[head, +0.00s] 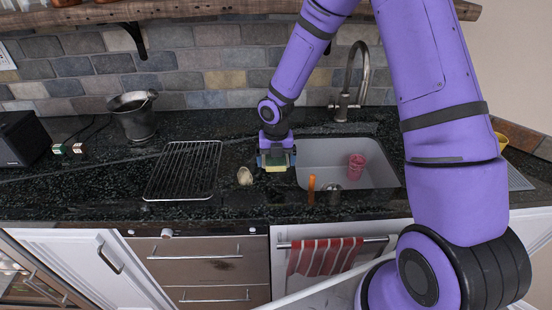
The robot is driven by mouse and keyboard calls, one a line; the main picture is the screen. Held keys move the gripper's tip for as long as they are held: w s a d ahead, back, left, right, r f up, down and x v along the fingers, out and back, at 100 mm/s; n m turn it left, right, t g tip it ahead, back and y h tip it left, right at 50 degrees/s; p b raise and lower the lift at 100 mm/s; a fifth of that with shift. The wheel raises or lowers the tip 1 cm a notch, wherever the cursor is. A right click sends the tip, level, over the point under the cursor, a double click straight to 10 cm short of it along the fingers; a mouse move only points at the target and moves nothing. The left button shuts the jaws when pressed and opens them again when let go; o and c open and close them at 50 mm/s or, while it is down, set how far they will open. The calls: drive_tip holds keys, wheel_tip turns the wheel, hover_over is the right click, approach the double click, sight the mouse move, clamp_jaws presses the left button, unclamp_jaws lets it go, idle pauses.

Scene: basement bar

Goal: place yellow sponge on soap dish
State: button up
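My gripper (276,164) points down over the counter, just left of the sink. A small yellow block, which looks like the yellow sponge (277,169), shows at its fingertips. The fingers lie on either side of it, but the view is too small to tell whether they press on it. A small beige rounded object (245,176) stands on the counter just left of my gripper. It may be the soap dish, but I cannot be sure.
The grey sink (318,152) holds a pink cup (357,166). An orange object (311,189) and a metal cup (333,193) stand at its front edge. A wire rack (184,170) lies left, with a metal bucket (134,115) behind. The faucet (346,88) rises behind the sink.

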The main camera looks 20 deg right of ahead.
sight(276, 162)
drive_tip(key=s+d+r+m, duration=0.1)
drive_tip(key=s+r+m, duration=0.15)
drive_tip(key=r, duration=0.55)
drive_tip(key=s+d+r+m+t+h, duration=0.15)
drive_tip(key=r+m, duration=0.25)
drive_tip(key=r, duration=0.4)
drive_tip(key=s+r+m, duration=0.3)
drive_tip(key=r, duration=0.5)
drive_tip(key=s+d+r+m+t, duration=0.1)
drive_tip(key=s+r+m, duration=0.3)
drive_tip(key=s+m, duration=0.3)
drive_tip(key=s+d+r+m+t+y, duration=0.1)
drive_tip(key=s+r+m, duration=0.3)
drive_tip(key=s+m, duration=0.4)
drive_tip(key=s+d+r+m+t, duration=0.1)
drive_tip(key=s+d+r+m, duration=0.1)
drive_tip(key=s+r+m, duration=0.2)
drive_tip(key=s+m, duration=0.3)
drive_tip(key=m, duration=0.1)
drive_tip(key=shift+s+d+t, duration=0.2)
drive_tip(key=shift+t, duration=0.15)
